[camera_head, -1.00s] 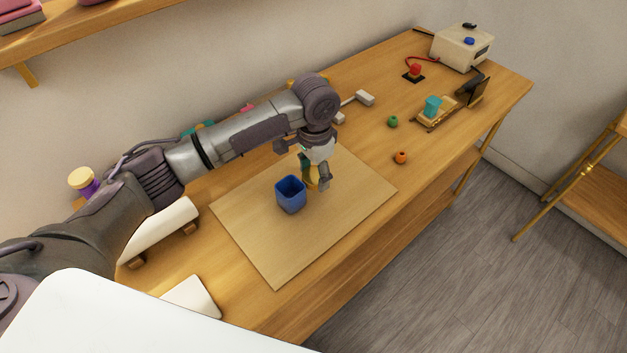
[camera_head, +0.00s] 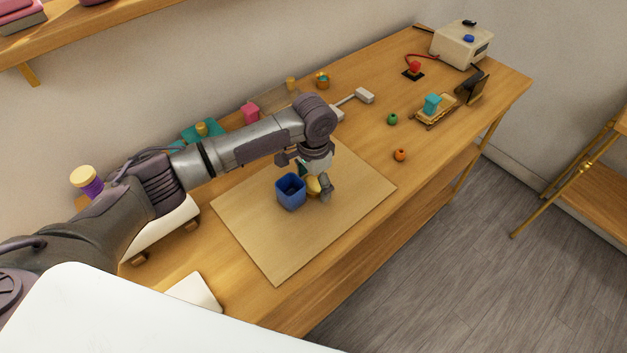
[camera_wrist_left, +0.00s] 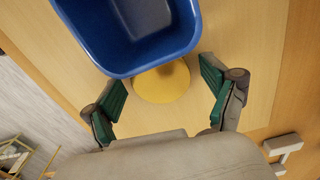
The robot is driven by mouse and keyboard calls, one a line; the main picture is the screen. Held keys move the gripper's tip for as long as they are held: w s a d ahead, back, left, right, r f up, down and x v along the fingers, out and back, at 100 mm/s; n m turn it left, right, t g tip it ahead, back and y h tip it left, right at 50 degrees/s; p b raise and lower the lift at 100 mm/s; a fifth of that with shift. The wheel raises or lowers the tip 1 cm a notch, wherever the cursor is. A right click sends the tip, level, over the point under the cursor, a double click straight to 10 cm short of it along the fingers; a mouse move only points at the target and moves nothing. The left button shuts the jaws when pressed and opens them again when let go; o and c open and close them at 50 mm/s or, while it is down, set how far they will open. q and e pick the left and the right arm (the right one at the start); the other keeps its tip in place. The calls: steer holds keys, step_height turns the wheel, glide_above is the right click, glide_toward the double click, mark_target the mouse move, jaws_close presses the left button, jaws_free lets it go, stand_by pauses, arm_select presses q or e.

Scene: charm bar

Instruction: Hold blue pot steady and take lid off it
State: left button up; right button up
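The blue pot (camera_head: 291,193) stands upright and uncovered on the light wooden board (camera_head: 270,240). Its open top also shows in the left wrist view (camera_wrist_left: 128,64), with dark patches inside. A round yellow piece (camera_head: 313,186), which may be the lid, is right beside the pot. In the left wrist view this yellow piece (camera_wrist_left: 160,86) is partly hidden by the pot's rim. My left gripper (camera_wrist_left: 165,92) is open, its two green-padded fingers apart on either side of the yellow piece, not visibly touching it. My right gripper is in no view.
Behind the arm stand a teal box (camera_head: 190,137) and a pink block (camera_head: 250,112). Green (camera_head: 392,119) and orange (camera_head: 400,155) beads lie to the right. A white box (camera_head: 462,46) stands at the far right end. The board's near part is clear.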

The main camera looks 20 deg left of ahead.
mark_target(314, 184)
arm_select(q)
steer(key=shift+r, duration=0.15)
step_height(314, 184, up, 12)
steer(key=b, duration=0.1)
stand_by(0.4)
